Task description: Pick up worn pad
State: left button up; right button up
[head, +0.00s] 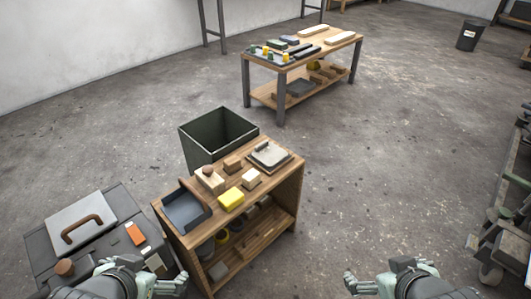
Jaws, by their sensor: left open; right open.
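I cannot tell for certain which item is the worn pad. A yellow block (231,199) lies at the front of the near wooden cabinet top. An orange piece (135,234) lies on the dark bench at left. My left gripper (180,284) is open at the bottom, in front of the cabinet's lower left corner. My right gripper (351,282) is open over bare floor, right of the cabinet. Both look empty.
A dark tray (186,209) sits on the cabinet's left end, and a dark open bin (219,132) stands behind. The cabinet (292,170) has items on lower shelves. A far workbench (345,38) holds more pieces. A wheeled rack (500,235) stands right. The floor between is clear.

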aim_at(267, 153)
jog(key=l+u, duration=0.1)
jog(key=u, duration=0.3)
jog(key=i+l+u, duration=0.1)
jog(key=u, duration=0.3)
jog(key=l+u, duration=0.1)
jog(key=u, duration=0.3)
jog(key=l+u, duration=0.35)
jog(key=l, duration=0.2)
jog(key=i+l+u, duration=0.1)
jog(key=l+u, duration=0.25)
jog(key=l, duration=0.2)
